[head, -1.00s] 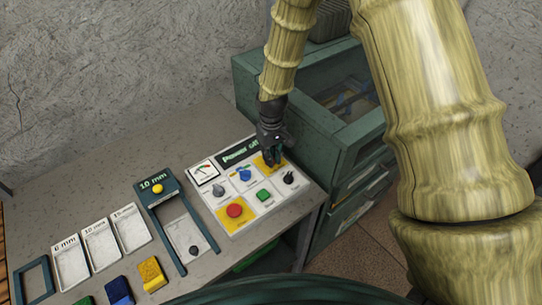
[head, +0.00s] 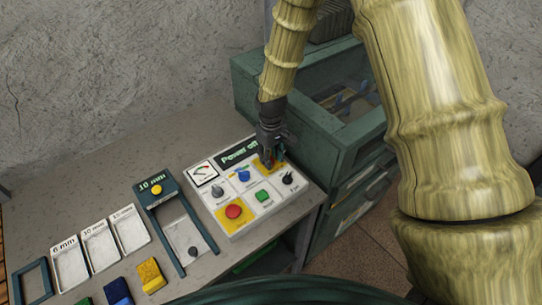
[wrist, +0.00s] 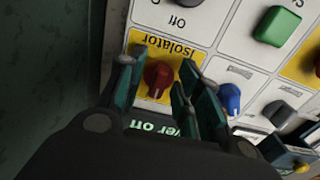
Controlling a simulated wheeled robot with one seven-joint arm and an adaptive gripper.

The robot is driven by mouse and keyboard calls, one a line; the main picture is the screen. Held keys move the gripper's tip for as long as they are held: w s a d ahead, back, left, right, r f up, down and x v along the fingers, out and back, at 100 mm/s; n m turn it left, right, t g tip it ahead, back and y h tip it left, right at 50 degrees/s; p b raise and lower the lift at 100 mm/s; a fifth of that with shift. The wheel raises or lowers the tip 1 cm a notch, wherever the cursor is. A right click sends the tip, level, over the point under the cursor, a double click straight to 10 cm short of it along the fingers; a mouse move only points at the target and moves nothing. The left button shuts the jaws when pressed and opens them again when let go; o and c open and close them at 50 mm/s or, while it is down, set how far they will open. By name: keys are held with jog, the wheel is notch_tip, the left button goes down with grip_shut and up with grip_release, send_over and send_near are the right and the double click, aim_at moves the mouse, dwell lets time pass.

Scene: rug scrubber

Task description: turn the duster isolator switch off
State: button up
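The isolator switch (wrist: 158,76) is a dark red rotary knob on a yellow plate marked "Isolator" (wrist: 178,48), upside down in the wrist view. In the head view the yellow plate (head: 258,165) is at the panel's upper right, and my gripper mostly hides the knob. My gripper (wrist: 158,66) is open, with one finger on each side of the knob and a small gap visible on both sides. In the head view my gripper (head: 271,158) points down over the plate. The dark display (head: 238,152) reads "Power on".
The white panel (head: 281,206) also carries a red button (head: 234,211), a green button (head: 262,196), a blue knob (head: 243,175) and a black switch (head: 288,178). A green cabinet (head: 350,150) stands close on the right. Trays and coloured blocks lie left.

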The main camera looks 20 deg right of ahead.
aim_at(271, 158)
notch_tip(271, 158, up, 12)
dwell(0.9)
dwell(0.4)
